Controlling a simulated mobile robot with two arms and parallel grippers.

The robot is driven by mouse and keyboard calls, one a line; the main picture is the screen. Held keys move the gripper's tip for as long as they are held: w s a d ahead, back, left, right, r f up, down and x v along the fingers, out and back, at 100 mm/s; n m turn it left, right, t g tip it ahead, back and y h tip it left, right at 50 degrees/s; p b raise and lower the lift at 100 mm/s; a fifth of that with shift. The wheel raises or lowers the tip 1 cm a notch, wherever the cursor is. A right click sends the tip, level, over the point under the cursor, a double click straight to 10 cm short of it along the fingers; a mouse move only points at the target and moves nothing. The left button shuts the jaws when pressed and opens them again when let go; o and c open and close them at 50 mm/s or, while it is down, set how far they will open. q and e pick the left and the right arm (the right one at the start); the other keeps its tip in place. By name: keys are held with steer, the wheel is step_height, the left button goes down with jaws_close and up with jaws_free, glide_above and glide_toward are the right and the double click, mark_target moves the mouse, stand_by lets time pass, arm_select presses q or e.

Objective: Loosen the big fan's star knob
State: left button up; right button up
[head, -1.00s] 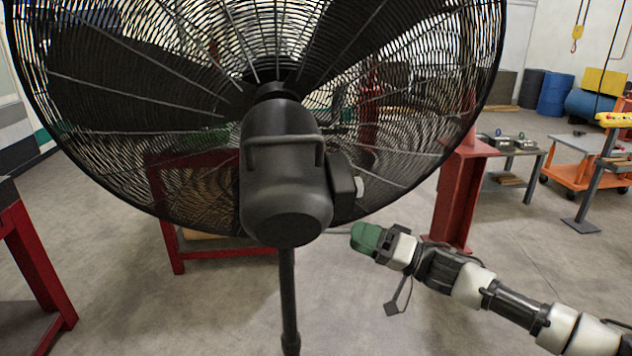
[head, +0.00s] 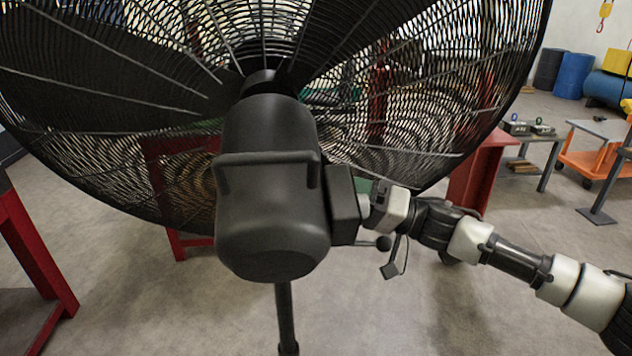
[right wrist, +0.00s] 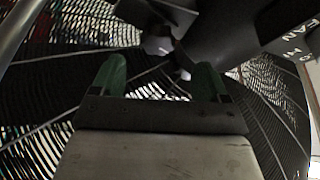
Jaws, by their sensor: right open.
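The big fan's dark motor housing (head: 270,185) fills the middle of the head view, with a box (head: 343,205) on its right side. My right gripper (head: 366,190) is just right of that box, its green fingers partly hidden behind it. In the right wrist view, the green fingers (right wrist: 160,76) are apart with nothing visibly between them. A dark, lobed part (right wrist: 158,42), perhaps the star knob, shows just beyond them beside the dark housing. Whether they touch it, I cannot tell. My left gripper is out of view.
The fan's wire guard (head: 440,110) spreads behind the housing, close to my right gripper. The fan's pole (head: 286,320) stands below the housing. A red stand (head: 480,170) and an orange cart (head: 590,160) are at right.

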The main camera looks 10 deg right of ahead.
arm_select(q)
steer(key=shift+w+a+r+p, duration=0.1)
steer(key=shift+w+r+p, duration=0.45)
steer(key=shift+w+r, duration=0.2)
arm_select(e)
steer(key=x, duration=0.6)
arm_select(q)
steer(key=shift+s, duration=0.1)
arm_select(e)
steer(key=shift+w, duration=0.2)
steer(key=shift+c, duration=0.4)
steer(key=c, duration=0.9)
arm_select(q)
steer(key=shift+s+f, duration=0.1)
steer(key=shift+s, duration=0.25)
arm_select(e)
steer(key=shift+o, duration=0.2)
steer(key=n+g+y, duration=0.1)
steer(key=n, duration=0.2)
steer(key=shift+f+n, duration=0.15)
steer(key=shift+n, duration=0.15)
